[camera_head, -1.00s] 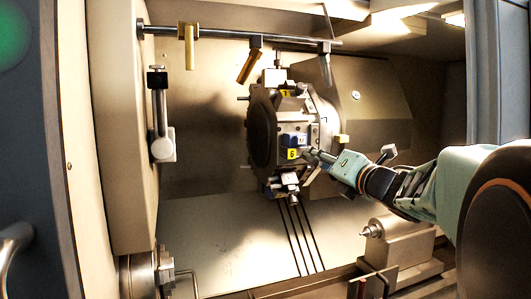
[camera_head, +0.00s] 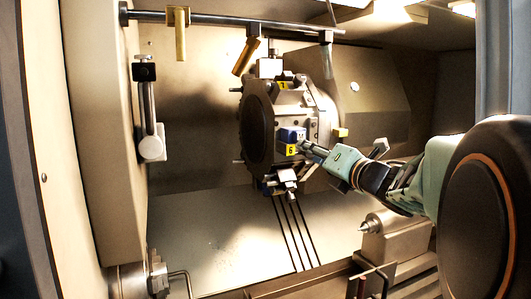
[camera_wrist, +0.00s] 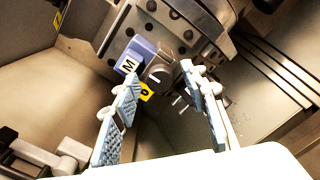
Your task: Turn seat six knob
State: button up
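The seat six knob (camera_wrist: 159,75) is a grey round knob with a raised grip bar, on the face of a blue block (camera_wrist: 140,55) with a white "M" label. The yellow "6" label (camera_wrist: 147,92) is beside it, partly turned from view. In the head view, the blue block (camera_head: 291,134) and the yellow 6 label (camera_head: 291,150) sit on the front of the turret (camera_head: 256,125). My gripper (camera_wrist: 160,80) is open, one finger on each side of the knob in the picture, with gaps visible. In the head view my gripper (camera_head: 305,147) reaches the block from the right; contact cannot be told.
Tool holders hang from a rail (camera_head: 220,22) above the turret. A tailstock (camera_head: 390,240) stands below my arm. A lever on a post (camera_head: 150,110) is at the left wall. The floor left of the slots (camera_head: 225,235) is clear.

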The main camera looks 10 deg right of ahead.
grip_shut()
jog(key=shift+m+p, duration=1.9)
jog(key=shift+m, duration=6.9)
grip_release()
